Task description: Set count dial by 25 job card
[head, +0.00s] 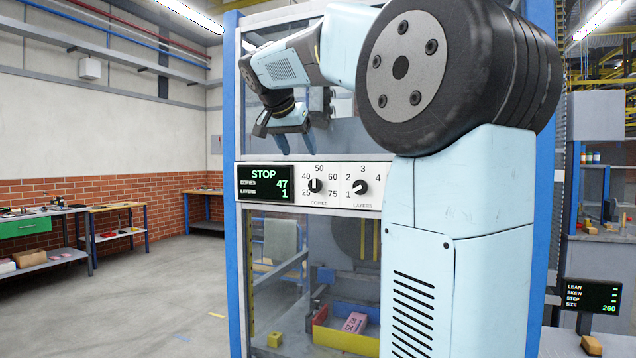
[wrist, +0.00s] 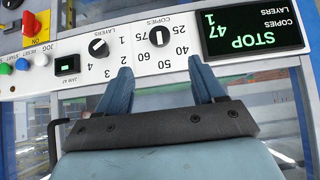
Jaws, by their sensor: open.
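The copies dial (head: 318,186) is a black knob on the white panel, with a scale from 25 to 75. Its white mark points near 50. In the wrist view the copies dial (wrist: 159,36) appears upside down. The display (head: 265,182) reads STOP, copies 47, layers 1. My gripper (head: 284,138) is open and empty, above the panel in the head view. In the wrist view its fingertips (wrist: 161,68) are spread either side of the copies dial's line, apart from the knob. I cannot make out a job card for certain.
The layers dial (head: 360,187) sits right of the copies dial, its mark towards 1. Below, a bin (head: 346,339) holds a pink block. Blue posts frame the machine; open floor lies left.

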